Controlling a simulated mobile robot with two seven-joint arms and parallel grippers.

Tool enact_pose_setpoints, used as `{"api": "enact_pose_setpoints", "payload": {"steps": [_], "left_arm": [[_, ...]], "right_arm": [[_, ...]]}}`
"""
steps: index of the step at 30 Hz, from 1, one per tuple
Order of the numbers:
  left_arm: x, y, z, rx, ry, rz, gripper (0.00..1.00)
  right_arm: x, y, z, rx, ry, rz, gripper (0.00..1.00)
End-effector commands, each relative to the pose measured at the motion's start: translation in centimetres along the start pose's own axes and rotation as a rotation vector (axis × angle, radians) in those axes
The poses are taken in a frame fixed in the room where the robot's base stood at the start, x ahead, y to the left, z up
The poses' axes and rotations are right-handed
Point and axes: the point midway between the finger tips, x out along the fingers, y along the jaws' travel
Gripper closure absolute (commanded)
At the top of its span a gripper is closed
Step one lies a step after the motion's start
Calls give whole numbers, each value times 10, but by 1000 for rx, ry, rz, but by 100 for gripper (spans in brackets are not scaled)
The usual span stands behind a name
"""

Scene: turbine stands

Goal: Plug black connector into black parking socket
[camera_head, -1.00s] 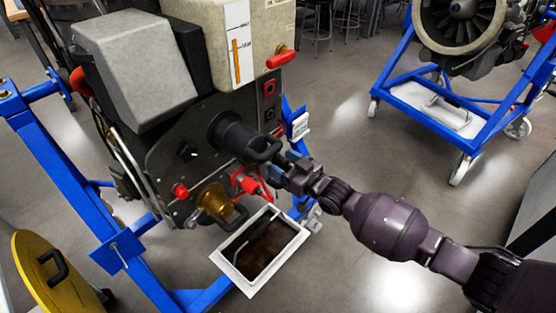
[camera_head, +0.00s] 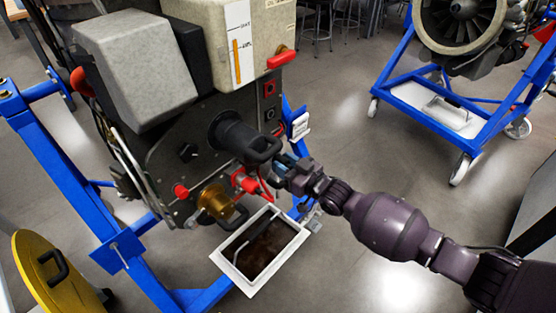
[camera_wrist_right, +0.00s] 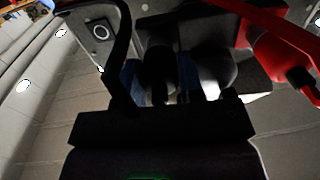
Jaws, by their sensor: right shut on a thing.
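The black connector (camera_head: 232,134) is a thick dark cylinder with a loop handle (camera_head: 264,150), standing out from the front of the dark panel. My right gripper (camera_head: 282,165) reaches in from the right and is shut on the black connector at its handle. In the right wrist view, the fingers with blue pads (camera_wrist_right: 185,77) close around dark parts, which are in deep shadow. I cannot pick out the black parking socket or tell whether the connector is seated in it. My left gripper is not in view.
A brass-coloured connector (camera_head: 214,202) and red connectors (camera_head: 245,183) sit just below on the panel (camera_head: 170,165). A white-rimmed tray (camera_head: 240,276) lies beneath. A blue stand frame (camera_head: 50,170) runs at left. A yellow disc (camera_head: 35,275) is at lower left.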

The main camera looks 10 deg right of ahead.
Motion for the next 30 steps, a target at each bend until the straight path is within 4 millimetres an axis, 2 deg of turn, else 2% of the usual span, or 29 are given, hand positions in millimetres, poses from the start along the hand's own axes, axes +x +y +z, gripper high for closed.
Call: {"api": "enact_pose_setpoints", "payload": {"steps": [23,30], "left_arm": [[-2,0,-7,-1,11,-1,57],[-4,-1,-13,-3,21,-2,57]], "right_arm": [[-12,0,0,-1,0,0,100],[-22,1,-1,-2,0,1,100]]}}
